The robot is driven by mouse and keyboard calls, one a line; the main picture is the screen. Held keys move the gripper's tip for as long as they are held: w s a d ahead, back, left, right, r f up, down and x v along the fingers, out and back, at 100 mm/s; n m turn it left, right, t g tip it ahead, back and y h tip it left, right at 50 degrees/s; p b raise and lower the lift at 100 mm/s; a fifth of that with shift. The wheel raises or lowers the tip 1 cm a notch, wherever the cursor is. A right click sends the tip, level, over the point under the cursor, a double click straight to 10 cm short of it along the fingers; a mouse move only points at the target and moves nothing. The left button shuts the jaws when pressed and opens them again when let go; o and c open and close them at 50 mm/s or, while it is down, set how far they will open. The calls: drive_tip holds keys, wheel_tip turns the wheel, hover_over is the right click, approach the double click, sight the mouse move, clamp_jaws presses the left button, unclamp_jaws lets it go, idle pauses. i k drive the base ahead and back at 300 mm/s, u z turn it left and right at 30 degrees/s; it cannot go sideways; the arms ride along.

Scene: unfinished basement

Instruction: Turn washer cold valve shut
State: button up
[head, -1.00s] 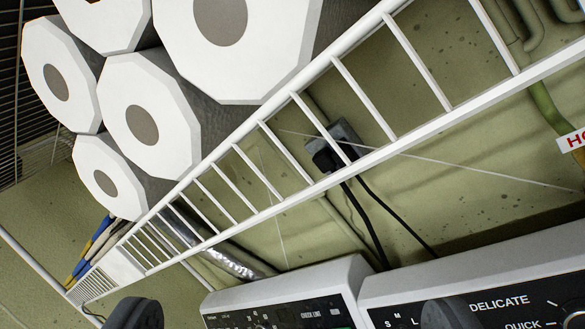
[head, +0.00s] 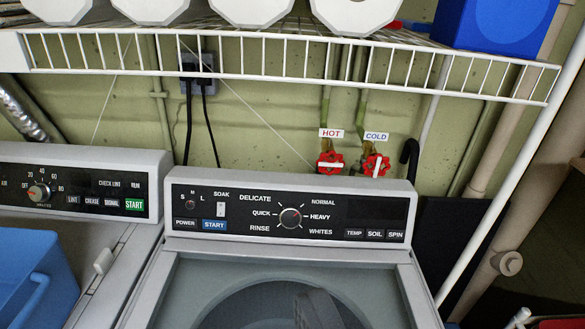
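The cold valve (head: 376,165) is a red handwheel on the wall behind the washer, under a tag (head: 376,136) reading COLD. Its white bar stands nearly upright. The hot valve (head: 330,164), a like red wheel, is just to its left under a HOT tag (head: 331,133). Its white bar lies nearly level. The washer's control panel (head: 290,214) is in front of and below both valves.
A white wire shelf (head: 290,60) with white rolls and a blue box (head: 495,25) hangs above the valves. A white brace (head: 515,150) slants down at right. A dark hook-shaped hose (head: 408,155) is beside the cold valve. A dryer (head: 80,185) and blue basket (head: 30,280) are at left.

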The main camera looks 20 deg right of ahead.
sight(375, 163)
drive_tip(key=u, duration=0.55)
drive_tip(key=k, duration=1.15)
drive_tip(key=z, duration=0.6)
drive_tip(key=i, duration=1)
drive_tip(key=u, duration=0.05)
